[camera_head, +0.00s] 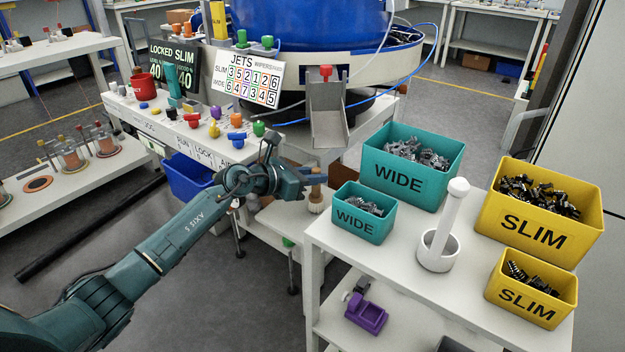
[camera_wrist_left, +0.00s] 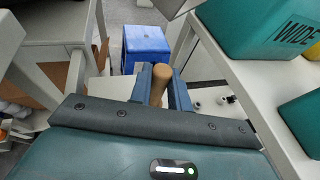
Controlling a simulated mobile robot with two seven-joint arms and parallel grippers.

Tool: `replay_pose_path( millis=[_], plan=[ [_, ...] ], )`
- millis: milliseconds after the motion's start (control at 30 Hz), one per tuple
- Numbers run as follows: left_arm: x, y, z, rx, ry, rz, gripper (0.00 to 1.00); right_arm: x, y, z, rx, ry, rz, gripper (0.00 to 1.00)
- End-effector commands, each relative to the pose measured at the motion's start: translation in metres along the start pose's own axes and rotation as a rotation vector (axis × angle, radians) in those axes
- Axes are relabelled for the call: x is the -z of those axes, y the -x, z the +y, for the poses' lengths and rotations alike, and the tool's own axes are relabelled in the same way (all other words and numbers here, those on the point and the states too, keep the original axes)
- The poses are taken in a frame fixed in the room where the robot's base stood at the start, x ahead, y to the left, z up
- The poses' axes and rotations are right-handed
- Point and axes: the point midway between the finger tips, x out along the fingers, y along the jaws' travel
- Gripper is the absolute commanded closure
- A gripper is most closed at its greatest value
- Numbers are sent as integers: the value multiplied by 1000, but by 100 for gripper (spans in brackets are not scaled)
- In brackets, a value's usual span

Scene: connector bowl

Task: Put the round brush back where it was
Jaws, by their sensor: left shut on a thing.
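The round brush (camera_head: 316,204) has a wooden handle and a pale, round lower end. My left gripper (camera_head: 309,179) is shut on its handle, and the brush hangs about upright just left of the small white table, near its corner. In the left wrist view, the brown handle (camera_wrist_left: 161,77) stands between the two fingers of my left gripper (camera_wrist_left: 160,88). I cannot tell whether the brush's lower end touches anything. My right gripper is not in view.
The white table (camera_head: 408,286) carries teal WIDE bins (camera_head: 364,228), yellow SLIM bins (camera_head: 533,233) and a white cup with a rod (camera_head: 437,252). A low bench (camera_head: 75,200) at left holds jars with handles (camera_head: 104,147) and an empty orange ring (camera_head: 38,184). A blue bin (camera_head: 187,180) sits below the panel.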

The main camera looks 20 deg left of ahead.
Motion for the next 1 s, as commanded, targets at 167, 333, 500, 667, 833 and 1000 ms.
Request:
replay_pose_path(
  millis=[167,333,500,667,833,1000],
  plan=[
    [5,-2,1,-1,0,-3,100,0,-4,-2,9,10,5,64],
    [6,-2,0,-1,0,-2,77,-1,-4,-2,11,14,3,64],
    [6,-2,0,-1,0,-2,63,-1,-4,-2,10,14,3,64],
    [6,-1,0,-1,0,-2,60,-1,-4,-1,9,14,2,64],
    [6,2,1,-2,0,-2,60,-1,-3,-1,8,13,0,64],
    [6,25,2,-3,-3,1,60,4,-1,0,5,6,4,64]
  ],
)
